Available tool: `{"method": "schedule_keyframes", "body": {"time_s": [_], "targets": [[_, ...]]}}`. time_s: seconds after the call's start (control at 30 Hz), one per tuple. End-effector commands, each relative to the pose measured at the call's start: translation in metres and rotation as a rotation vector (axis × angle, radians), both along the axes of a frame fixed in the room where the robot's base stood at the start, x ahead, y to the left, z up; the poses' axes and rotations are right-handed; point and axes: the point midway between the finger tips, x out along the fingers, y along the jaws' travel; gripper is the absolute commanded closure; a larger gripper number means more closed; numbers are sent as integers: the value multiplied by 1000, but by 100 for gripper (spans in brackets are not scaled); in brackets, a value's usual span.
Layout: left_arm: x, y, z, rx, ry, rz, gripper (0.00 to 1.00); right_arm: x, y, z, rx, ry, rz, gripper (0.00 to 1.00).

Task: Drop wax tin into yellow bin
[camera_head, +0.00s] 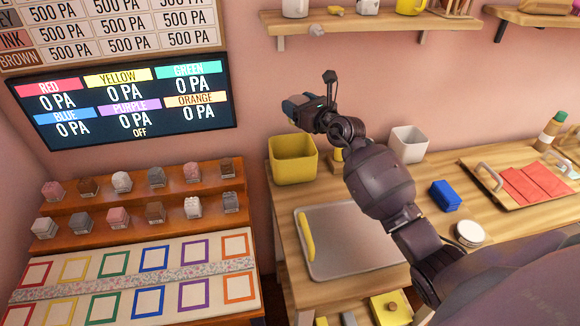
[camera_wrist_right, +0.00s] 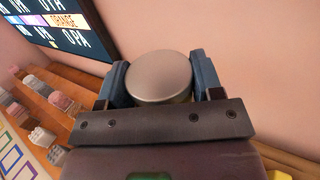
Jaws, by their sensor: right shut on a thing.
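The wax tin (camera_wrist_right: 160,76) is a round, grey metallic disc, seen in the right wrist view between the two blue fingers of my right gripper (camera_head: 297,108). The gripper is shut on it. In the head view the tin is mostly hidden by the gripper. The yellow bin (camera_head: 293,171) is an open-topped square container at the back left corner of the wooden counter. My right gripper is raised above the bin's height and appears over or near its back rim; the exact depth is hard to tell. My left gripper is not in view.
A metal tray (camera_head: 345,258) with a yellow handle lies in front of the bin. A white bin (camera_head: 408,145), a blue block (camera_head: 445,195) and a round white container (camera_head: 470,233) stand further right. A stepped wooden rack (camera_head: 150,205) with several small blocks is left. A shelf (camera_head: 375,20) hangs above.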

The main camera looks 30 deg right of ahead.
Motion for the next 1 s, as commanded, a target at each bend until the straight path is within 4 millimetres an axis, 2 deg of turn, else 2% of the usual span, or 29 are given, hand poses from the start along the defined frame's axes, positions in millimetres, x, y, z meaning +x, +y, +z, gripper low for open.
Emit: {"method": "schedule_keyframes", "body": {"time_s": [0.1,0.27,0.67,0.83,1.0], "targets": [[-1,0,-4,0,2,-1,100,9,-6,-2,6,1,-12,67],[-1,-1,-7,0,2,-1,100,10,-7,-6,7,2,-14,67],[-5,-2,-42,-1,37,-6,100,10,-6,-48,6,8,-13,67],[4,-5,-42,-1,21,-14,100,10,-6,-61,7,7,-13,67],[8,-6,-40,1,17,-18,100,10,-6,-62,7,2,-13,67]]}}
